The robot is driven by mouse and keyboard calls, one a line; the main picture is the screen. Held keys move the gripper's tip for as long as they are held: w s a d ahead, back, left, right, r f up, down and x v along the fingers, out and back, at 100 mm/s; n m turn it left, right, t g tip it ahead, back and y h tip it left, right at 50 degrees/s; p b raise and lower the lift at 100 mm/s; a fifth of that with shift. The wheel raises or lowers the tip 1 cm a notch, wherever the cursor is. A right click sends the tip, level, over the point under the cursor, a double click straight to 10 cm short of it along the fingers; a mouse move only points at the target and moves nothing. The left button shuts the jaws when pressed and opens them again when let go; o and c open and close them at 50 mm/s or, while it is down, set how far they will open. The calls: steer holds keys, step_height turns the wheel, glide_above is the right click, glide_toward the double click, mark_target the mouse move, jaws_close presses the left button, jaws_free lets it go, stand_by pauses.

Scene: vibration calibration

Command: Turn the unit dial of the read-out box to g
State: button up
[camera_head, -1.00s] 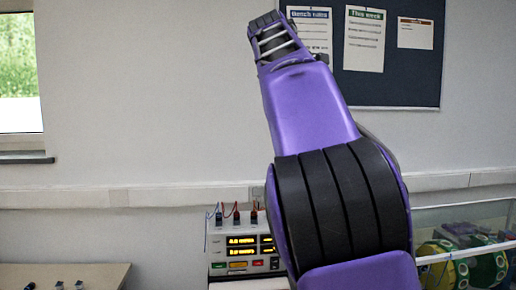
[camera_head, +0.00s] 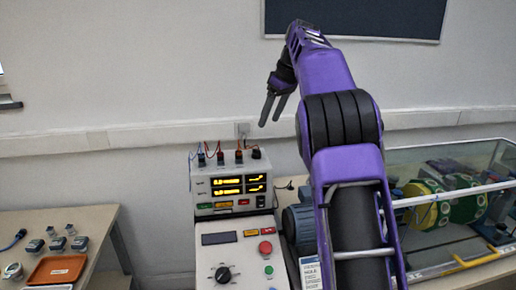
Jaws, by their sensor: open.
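My gripper (camera_head: 270,122) hangs from the raised arm with its two dark fingers apart and nothing between them. It is above and behind the instruments, against the wall. A grey box (camera_head: 238,263) at the lower centre has a black dial (camera_head: 223,274) with marks around it, a dark display and a red button. Behind it stands a pale unit (camera_head: 202,187) with lit yellow read-outs. I cannot tell which of these is the read-out box. The dial's lettering is too small to read, and its setting cannot be told. My gripper is well apart from the dial.
Leads rise from plugs (camera_head: 238,157) on top of the pale unit. A clear-walled case (camera_head: 457,155) with green and yellow wheels stands at right. A side table (camera_head: 85,222) at left holds an orange tray (camera_head: 57,268) and several small parts.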

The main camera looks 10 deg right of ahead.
mark_target(257, 150)
steer(key=x, duration=1.2)
steer(key=shift+f, duration=0.2)
jaws_close()
